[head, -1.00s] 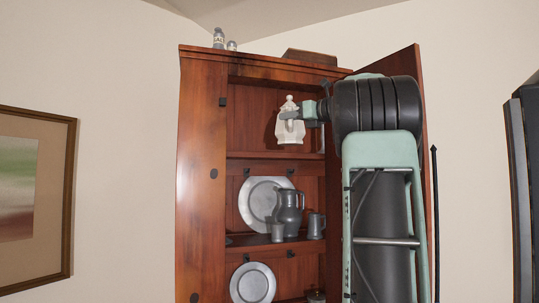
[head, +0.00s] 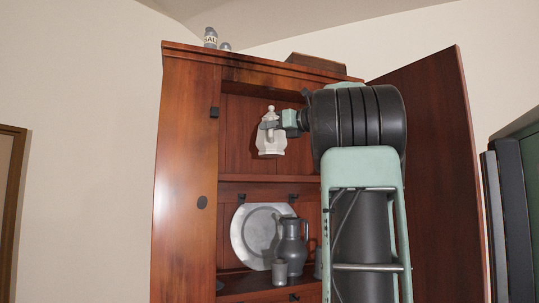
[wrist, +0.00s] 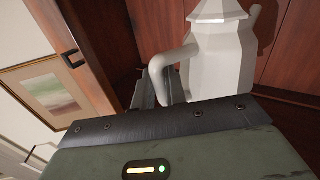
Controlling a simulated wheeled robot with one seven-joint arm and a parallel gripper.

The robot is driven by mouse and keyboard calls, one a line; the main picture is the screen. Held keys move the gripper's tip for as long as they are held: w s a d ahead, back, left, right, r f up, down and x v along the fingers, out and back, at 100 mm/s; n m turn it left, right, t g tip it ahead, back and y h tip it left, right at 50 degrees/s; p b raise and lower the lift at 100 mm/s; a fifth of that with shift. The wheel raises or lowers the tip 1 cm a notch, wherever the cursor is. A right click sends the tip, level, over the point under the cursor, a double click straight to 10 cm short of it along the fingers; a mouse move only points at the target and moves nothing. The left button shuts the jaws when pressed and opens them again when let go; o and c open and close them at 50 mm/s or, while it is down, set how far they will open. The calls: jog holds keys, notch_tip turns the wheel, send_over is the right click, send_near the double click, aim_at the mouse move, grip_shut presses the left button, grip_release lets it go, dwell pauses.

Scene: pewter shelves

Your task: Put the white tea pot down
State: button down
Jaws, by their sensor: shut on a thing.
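The white tea pot (head: 271,138) is upright in front of the cabinet's top compartment in the head view, above the upper shelf (head: 262,179). My gripper (head: 268,125) reaches it from the right and is shut on it. In the wrist view the tea pot (wrist: 218,60) fills the upper right, with its curved handle or spout (wrist: 172,62) at my gripper (wrist: 160,85). From the head view I cannot tell how far its base is from the shelf; no contact is clear.
The wooden cabinet (head: 185,150) has its right door (head: 440,150) open beside my arm. A pewter plate (head: 248,232), pitcher (head: 292,245) and cup (head: 280,270) stand on the shelf below. Small jars (head: 211,38) and a wooden box (head: 318,66) are on top. The top compartment looks otherwise clear.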

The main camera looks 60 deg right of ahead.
jog(key=shift+f+p, duration=0.45)
jog(key=shift+f, duration=2.6)
jog(key=c, duration=1.8)
grip_release()
jog(key=shift+f, duration=0.2)
jog(key=shift+c, duration=0.2)
jog(key=o, duration=0.4)
jog(key=shift+r, duration=0.2)
jog(key=b, duration=0.5)
send_near(270, 146)
jog(key=shift+s+a+f, duration=0.2)
jog(key=shift+s+a, duration=0.7)
jog(key=shift+s, duration=0.1)
jog(key=shift+s+a+f, duration=0.2)
jog(key=shift+s+a, duration=0.65)
jog(key=shift+s, duration=0.1)
